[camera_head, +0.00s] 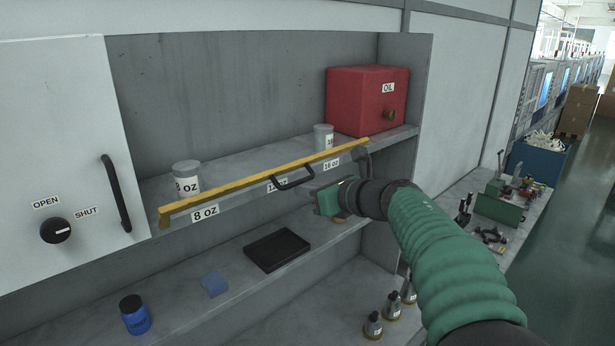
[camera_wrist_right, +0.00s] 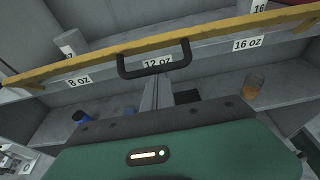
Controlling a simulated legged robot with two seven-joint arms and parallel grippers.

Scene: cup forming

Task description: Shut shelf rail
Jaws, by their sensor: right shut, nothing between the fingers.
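The shelf rail (camera_head: 240,186) is a long yellow bar across the front of the upper shelf, with a black handle (camera_head: 293,180) at its middle. In the right wrist view the yellow bar (camera_wrist_right: 215,37) crosses the top and the handle (camera_wrist_right: 155,69) hangs from it. My right gripper (camera_head: 314,190) is just below and right of the handle in the head view. Its shut, empty fingers (camera_wrist_right: 157,88) point up toward the handle in the wrist view; whether they touch it I cannot tell. My left gripper is not in view.
The upper shelf bears an 8 oz cup stack (camera_head: 186,178), a second stack (camera_head: 323,137) and a red OIL box (camera_head: 367,100). The lower shelf holds a black tray (camera_head: 277,249), a blue block (camera_head: 214,284) and a blue jar (camera_head: 135,314). A cabinet door (camera_head: 70,130) stands left.

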